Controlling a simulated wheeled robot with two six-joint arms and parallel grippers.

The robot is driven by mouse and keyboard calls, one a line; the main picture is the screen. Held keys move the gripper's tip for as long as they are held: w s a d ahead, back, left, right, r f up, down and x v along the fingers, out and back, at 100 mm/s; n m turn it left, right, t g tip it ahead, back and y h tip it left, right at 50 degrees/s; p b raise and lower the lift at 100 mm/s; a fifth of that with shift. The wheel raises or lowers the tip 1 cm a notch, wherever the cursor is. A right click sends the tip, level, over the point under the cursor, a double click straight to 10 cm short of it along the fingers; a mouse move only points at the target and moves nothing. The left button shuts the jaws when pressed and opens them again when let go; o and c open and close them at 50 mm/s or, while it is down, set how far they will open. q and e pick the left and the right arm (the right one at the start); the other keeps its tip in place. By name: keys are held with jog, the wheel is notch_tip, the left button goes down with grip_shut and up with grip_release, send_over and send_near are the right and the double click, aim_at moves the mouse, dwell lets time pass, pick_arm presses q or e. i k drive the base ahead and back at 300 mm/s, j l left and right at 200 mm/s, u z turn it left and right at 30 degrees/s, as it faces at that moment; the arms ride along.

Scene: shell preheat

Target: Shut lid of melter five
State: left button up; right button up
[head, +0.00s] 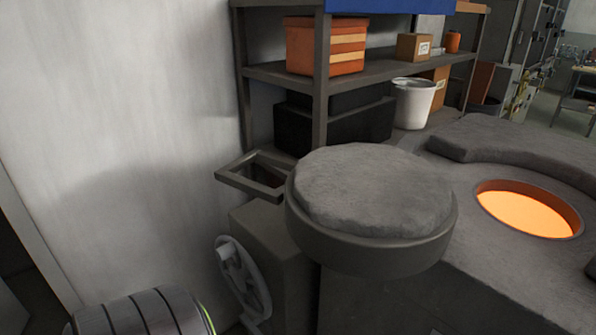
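The melter (440,288) is a grey block with a round opening (528,209) glowing orange at the right. A thick round lid (372,236) is to the left of the opening, apart from it, so the opening is uncovered. The lid has a dark metal rim and a rough grey filling (372,188) facing up. A rectangular metal bar handle (232,176) sticks out on the lid's left side. No number is readable on the melter. Neither of my grippers is in view.
A metal shelf (385,70) stands behind with an orange striped crate (325,46), a small box (414,47) and a white bucket (413,104). A grey handwheel (243,278) is below the handle. A pale wall (120,120) closes off the left.

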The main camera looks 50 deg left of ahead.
aim_at(368, 211)
jog(key=j+u, duration=0.1)
jog(key=u, duration=0.3)
jog(key=i+u, duration=0.1)
jog(key=u, duration=0.25)
jog(key=i+j+u, duration=0.1)
jog(key=u, duration=0.3)
